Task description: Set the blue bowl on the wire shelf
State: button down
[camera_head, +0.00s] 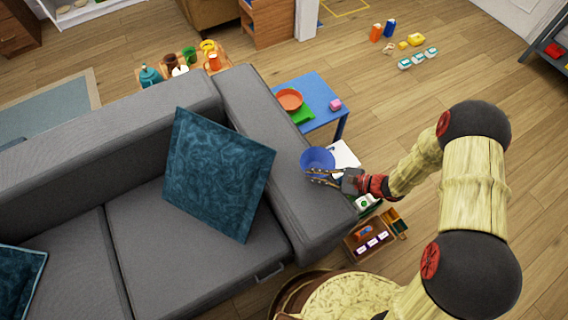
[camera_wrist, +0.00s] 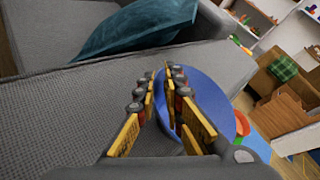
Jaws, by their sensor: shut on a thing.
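The blue bowl (camera_head: 318,160) is at my gripper (camera_head: 324,178), above or beside the near end of the sofa's right armrest. My gripper is shut on the bowl's near side. In the wrist view the blue bowl (camera_wrist: 215,98) shows between and to the right of my gripper's fingers (camera_wrist: 164,80), one finger crossing in front of it. I cannot tell the bowl's height above what lies below. A grey-framed rack (camera_head: 550,62) is cut off at the right edge; I cannot tell whether it is the wire shelf.
The grey sofa (camera_head: 150,250) fills the left. A blue table (camera_head: 318,92) holds an orange bowl (camera_head: 289,99) and a pink block. A wooden box (camera_head: 368,242) lies below my gripper. Blocks and bottles stand on the floor at the back. Open floor lies at the right.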

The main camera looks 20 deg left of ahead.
jog(key=a+b, duration=0.1)
jog(key=a, duration=0.6)
jog(key=a+b, duration=0.1)
jog(key=a, duration=0.3)
jog(key=shift+s, duration=0.1)
jog(key=shift+d+f+b, duration=0.15)
jog(key=shift+f+b, duration=0.15)
jog(key=shift+f, duration=0.55)
jog(key=c, duration=1.9)
grip_release()
